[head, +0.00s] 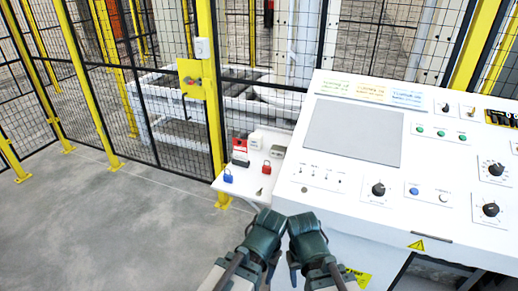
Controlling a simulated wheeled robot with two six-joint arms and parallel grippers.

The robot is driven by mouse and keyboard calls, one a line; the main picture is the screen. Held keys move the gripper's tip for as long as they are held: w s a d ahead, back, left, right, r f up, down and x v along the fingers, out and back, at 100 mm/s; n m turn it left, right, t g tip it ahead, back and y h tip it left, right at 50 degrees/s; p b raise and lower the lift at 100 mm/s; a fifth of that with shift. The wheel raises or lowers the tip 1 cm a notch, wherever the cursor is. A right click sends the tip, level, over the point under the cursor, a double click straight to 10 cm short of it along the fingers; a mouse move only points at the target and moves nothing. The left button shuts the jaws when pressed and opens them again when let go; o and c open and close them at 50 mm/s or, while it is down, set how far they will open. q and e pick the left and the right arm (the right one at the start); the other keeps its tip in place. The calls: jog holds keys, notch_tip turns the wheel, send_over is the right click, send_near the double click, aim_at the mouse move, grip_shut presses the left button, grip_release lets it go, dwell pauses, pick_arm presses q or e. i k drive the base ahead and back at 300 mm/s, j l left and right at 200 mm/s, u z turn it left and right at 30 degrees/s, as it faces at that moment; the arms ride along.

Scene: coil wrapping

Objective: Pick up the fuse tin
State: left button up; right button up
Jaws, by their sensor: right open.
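A small white shelf (240,190) juts out left of the control desk and holds several small items. A red and white box (240,148) and a cream box (256,140) stand at its back, with a grey item (277,151) to their right. I cannot tell for certain which of these is the fuse tin. My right gripper (308,234) is open, in front of the desk and below and right of the shelf items. My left gripper (264,232) is close beside it, near the shelf's front edge. Its jaws are not clear. Neither visibly touches an item.
A blue padlock (228,176), a red padlock (266,167) and a small dark item (259,192) lie on the shelf. The white control desk (440,165), with knobs and buttons, fills the right. Yellow-posted mesh fencing (211,100) stands behind the shelf. Open floor (90,220) lies left.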

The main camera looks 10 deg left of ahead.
aim_at(278, 151)
jog(key=j, duration=0.2)
jog(key=z, duration=0.5)
jog(key=j+z, duration=0.4)
jog(key=i+j+z, duration=0.1)
jog(key=j+z, duration=0.15)
jog(key=z, duration=0.2)
jog(key=j+z, duration=0.4)
jog(key=k+j+z, duration=0.1)
jog(key=j, duration=0.25)
jog(key=k+j+z, duration=0.1)
jog(key=j, duration=0.2)
jog(key=k+j+z, duration=0.1)
jog(key=j, duration=0.25)
jog(key=k+j, duration=0.25)
jog(key=j+z, duration=0.05)
